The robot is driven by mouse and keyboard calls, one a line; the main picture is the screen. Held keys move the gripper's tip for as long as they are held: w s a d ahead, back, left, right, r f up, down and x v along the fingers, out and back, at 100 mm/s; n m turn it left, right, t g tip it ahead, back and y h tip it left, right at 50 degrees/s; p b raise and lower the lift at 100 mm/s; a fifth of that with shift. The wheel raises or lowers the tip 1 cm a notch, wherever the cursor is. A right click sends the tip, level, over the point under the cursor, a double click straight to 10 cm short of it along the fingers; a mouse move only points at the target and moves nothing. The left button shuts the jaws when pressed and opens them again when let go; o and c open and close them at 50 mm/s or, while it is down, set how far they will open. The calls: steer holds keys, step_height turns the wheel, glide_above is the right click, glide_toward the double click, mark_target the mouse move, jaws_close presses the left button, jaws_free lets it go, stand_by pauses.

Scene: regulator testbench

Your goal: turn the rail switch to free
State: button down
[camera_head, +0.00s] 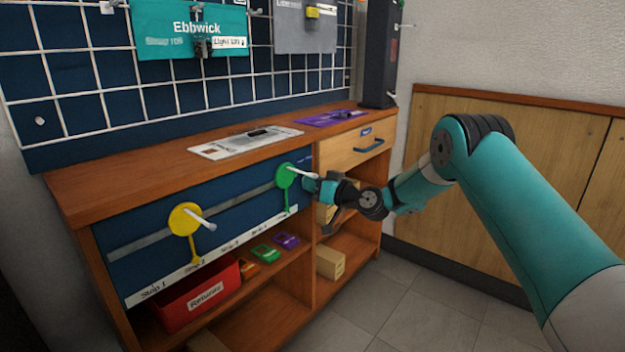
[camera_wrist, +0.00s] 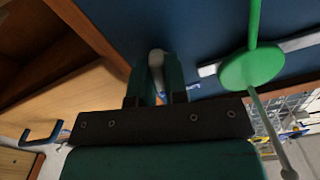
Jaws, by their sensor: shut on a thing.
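The rail switch shows in the wrist view as a small grey knob (camera_wrist: 156,58) on the blue panel (camera_wrist: 205,30). My gripper (camera_wrist: 158,75) has its two teal fingers closed on either side of this knob. In the head view my gripper (camera_head: 314,184) reaches the right end of the blue panel (camera_head: 240,200), just right of the green disc. It hides the switch there. Small white marking shows near the fingers in the wrist view, but I cannot read it, so I cannot tell the switch's setting.
A green disc (camera_head: 287,176) with a pale rod sits close to my gripper; a yellow disc (camera_head: 185,219) is farther left on the rail. A drawer (camera_head: 353,152) with a blue handle is above right. A red bin (camera_head: 200,298) stands below. Floor at right is clear.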

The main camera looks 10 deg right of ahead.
steer(key=m+p, duration=0.2)
steer(key=m, duration=0.3)
steer(key=shift+m+p, duration=0.35)
steer(key=shift+m, duration=0.05)
stand_by(0.4)
steer(key=c, duration=1.1)
jaws_free()
steer(key=shift+c, duration=0.2)
steer(key=shift+s, duration=0.1)
steer(key=b+v, duration=0.4)
steer(key=v, duration=1.3)
steer(key=shift+s+d, duration=0.1)
